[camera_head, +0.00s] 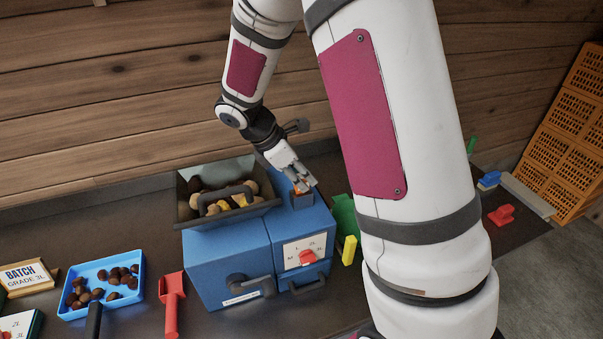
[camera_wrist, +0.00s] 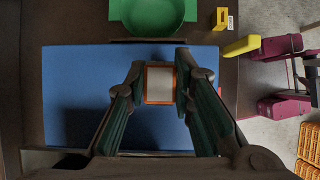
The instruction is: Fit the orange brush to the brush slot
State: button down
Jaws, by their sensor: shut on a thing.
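The orange brush (camera_wrist: 160,84) shows in the wrist view as a small block with an orange border and a pale top, between my fingertips. My gripper (camera_wrist: 160,82) is shut on it, one finger on each side. In the head view my gripper (camera_head: 301,183) points down at the top of the blue machine (camera_head: 215,262), with a bit of orange at its fingertips. The blue top (camera_wrist: 85,75) lies beneath the brush in the wrist view. The brush slot cannot be made out, and I cannot tell whether the brush is in it or above it.
A dark hopper (camera_head: 188,212) with chestnuts stands left of my gripper. A green object (camera_head: 344,212) and yellow block (camera_head: 349,250) stand right of the machine. A blue tray (camera_head: 66,311) of chestnuts and a red scoop (camera_head: 172,299) lie left. Orange crates (camera_head: 563,135) stand far right.

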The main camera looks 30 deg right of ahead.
jog(key=shift+f, duration=0.4)
jog(key=c, duration=1.3)
grip_release()
jog(key=v, duration=1.2)
